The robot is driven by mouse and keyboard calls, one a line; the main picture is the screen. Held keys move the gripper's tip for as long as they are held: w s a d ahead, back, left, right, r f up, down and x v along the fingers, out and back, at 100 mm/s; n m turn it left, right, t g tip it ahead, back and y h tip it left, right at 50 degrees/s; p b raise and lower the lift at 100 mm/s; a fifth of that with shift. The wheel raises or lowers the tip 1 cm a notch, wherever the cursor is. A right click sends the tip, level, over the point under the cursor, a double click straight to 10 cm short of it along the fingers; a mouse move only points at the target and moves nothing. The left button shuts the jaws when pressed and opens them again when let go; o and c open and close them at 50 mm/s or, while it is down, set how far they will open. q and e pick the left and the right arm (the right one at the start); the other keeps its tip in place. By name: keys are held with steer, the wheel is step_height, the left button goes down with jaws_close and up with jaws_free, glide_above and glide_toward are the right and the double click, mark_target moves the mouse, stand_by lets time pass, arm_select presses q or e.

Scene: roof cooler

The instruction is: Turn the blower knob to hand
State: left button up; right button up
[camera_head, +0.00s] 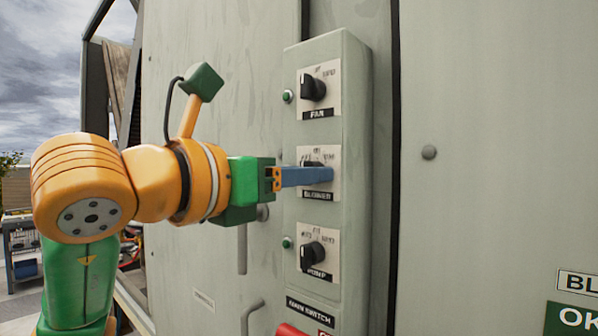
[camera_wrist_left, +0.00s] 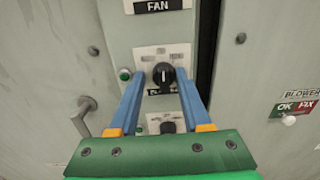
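The blower knob is black and sits on a white plate labelled BLOWER, the middle of three knobs on the grey switch box (camera_head: 355,200). In the head view the blower knob (camera_head: 310,163) is mostly hidden behind my left gripper's blue fingers. In the left wrist view the blower knob (camera_wrist_left: 163,73) shows whole, its white pointer line about upright. My left gripper (camera_head: 326,175) is open, with one finger on each side of the knob; the left wrist view shows gaps between knob and fingers. My right gripper is in neither view.
The fan knob (camera_head: 312,88) is above and the pump knob (camera_head: 312,255) below, each with a green lamp beside it. A red part (camera_head: 292,330) shows at the box's bottom. A grey door handle (camera_head: 252,314) stands out left of the box. The panel on the right is mostly bare.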

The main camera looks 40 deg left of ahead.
arm_select(q)
steer(key=shift+s+d+r, duration=0.1)
steer(key=shift+s+d, duration=0.05)
steer(key=shift+d, duration=0.15)
steer(key=c, duration=0.4)
jaws_close()
steer(key=shift+a, duration=0.1)
